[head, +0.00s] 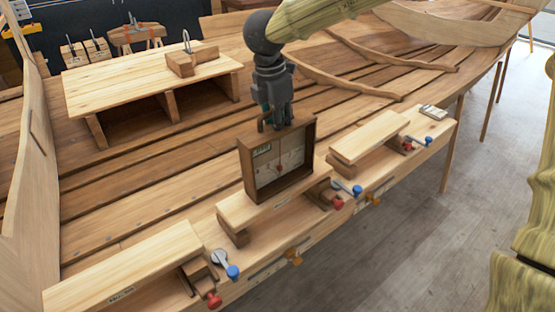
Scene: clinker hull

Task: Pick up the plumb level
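The plumb level (248,176) is an upright, open-fronted dark wooden box with a pale inside and a small plumb weight hanging in it. It stands at or just above the middle plank block on the hull's near edge, and I cannot tell if it touches. My gripper (275,122) points down at the top of the plumb level, with its fingers at the top edge near a small handle-like piece. The fingertips are small and partly hidden, so I cannot tell whether they are closed on it.
Plank blocks (125,268) and (370,135) lie on the near edge to the left and right, with red and blue-knobbed clamps (226,264) beside them. A small low bench (130,85) stands behind on the left. Curved ribs (350,80) cross the hull. Grey floor (400,235) is clear in front.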

